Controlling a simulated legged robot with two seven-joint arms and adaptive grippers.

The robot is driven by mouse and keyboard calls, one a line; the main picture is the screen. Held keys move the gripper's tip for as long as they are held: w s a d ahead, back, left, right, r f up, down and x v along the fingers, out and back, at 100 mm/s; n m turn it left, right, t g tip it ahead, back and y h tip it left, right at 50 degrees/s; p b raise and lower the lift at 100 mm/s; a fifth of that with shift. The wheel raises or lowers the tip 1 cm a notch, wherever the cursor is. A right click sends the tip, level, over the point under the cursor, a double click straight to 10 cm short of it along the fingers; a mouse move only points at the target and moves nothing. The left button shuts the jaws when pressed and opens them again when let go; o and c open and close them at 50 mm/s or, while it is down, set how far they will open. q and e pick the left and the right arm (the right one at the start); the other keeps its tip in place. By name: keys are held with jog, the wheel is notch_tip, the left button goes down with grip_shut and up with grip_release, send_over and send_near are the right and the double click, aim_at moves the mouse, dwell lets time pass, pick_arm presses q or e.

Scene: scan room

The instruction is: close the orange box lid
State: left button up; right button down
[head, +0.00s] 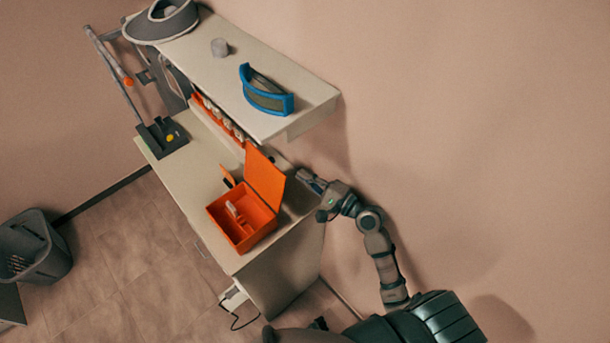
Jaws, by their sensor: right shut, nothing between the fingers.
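An orange box (236,226) stands open near the right end of the desk. Its orange lid (265,179) is raised upright at the box's back edge. A small whitish item (232,209) lies inside the box. My right gripper (301,174) is shut and empty, just to the right of the lid and behind it. A small gap seems to show between the fingertips and the lid. My left gripper is out of view.
A shelf (313,92) hangs above the desk (185,180), holding a blue visor-like object (266,92) and a small grey piece (220,47). A row of orange bins (217,117) is under it. A black device (162,137) stands at the desk's far left.

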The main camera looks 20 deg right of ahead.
aim_at(267, 176)
jog(key=p+x, duration=0.1)
jog(key=x, duration=0.6)
jog(key=shift+a, duration=0.4)
jog(key=shift+w+d, duration=0.1)
jog(key=shift+d, duration=0.05)
